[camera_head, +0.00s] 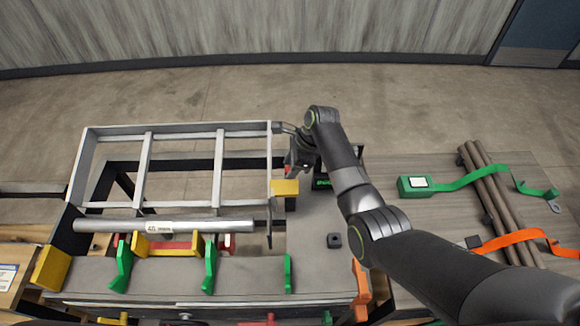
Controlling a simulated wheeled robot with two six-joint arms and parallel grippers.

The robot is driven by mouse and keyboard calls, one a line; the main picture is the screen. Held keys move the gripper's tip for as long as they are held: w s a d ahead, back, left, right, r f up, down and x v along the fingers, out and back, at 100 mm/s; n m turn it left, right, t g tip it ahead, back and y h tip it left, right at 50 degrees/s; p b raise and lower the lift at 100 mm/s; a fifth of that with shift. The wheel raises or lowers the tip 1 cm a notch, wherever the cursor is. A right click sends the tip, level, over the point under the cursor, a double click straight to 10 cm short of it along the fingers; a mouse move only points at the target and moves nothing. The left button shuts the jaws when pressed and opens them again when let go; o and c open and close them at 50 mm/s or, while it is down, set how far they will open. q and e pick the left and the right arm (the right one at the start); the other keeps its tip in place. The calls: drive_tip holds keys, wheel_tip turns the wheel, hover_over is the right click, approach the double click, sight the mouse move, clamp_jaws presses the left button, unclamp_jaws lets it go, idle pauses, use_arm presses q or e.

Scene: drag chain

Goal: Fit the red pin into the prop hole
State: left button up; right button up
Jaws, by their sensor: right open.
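My right arm reaches in from the lower right, and my right gripper (302,168) is at the right end of a grey ladder-like frame (218,170). The gripper is small and dark here, with its jaws open; a yellow block (285,187) shows just below it. I cannot make out a red pin at the gripper. A red part (185,246) shows behind the yellow cradle, partly hidden, and a small red piece (270,319) shows at the bottom edge. The prop hole cannot be told apart; a thin upright bar (269,225) stands at the frame's lower right corner. My left gripper is not in view.
A grey labelled tube (165,226) lies along the frame's near side, by a yellow cradle (160,248) and green brackets (210,268). A small dark block (334,240) sits on the grey top. Brown rods (490,195) with green and orange straps lie at right.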

drive_tip(key=shift+s+f, duration=0.35)
drive_tip(key=shift+s, duration=0.05)
drive_tip(key=shift+r, duration=0.1)
drive_tip(key=shift+w+d+r, duration=0.1)
drive_tip(key=shift+w+r, duration=0.05)
drive_tip(key=shift+r, duration=0.1)
drive_tip(key=v, duration=1.7)
drive_tip(key=shift+w+r+b, duration=0.15)
drive_tip(key=shift+w+b, duration=0.05)
drive_tip(key=shift+b, duration=0.15)
drive_tip(key=shift+w, duration=0.1)
